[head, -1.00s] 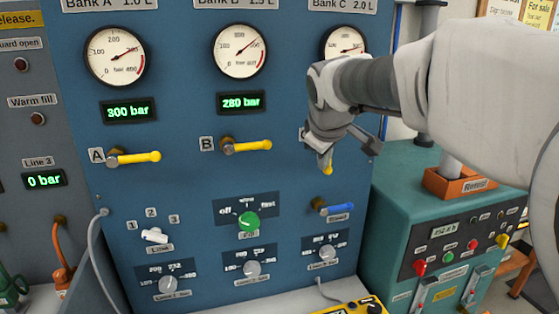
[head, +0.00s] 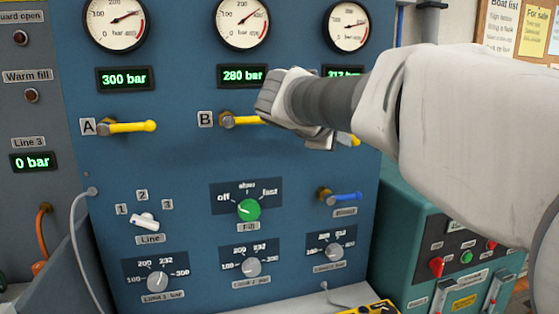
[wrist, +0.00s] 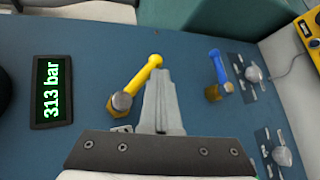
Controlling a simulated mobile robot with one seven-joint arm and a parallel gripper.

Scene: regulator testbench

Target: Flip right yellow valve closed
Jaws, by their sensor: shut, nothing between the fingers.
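The right yellow valve has a brass hub and a yellow handle. In the wrist view the valve (wrist: 140,77) slants between panel-right and panel-down from its hub. In the head view only the yellow end of its handle (head: 350,138) shows; the rest is behind my arm. My gripper (head: 322,143) is shut and empty. In the wrist view the closed fingers (wrist: 162,76) lie right beside the handle, on its lower panel side; I cannot tell whether they touch it.
Yellow valves A (head: 128,126) and B (head: 240,121) point right. A blue valve (head: 341,197) sits below the right yellow valve, near the fingers; it also shows in the wrist view (wrist: 217,72). Knobs (head: 248,209) line the lower panel. A green cabinet (head: 445,235) stands to the right.

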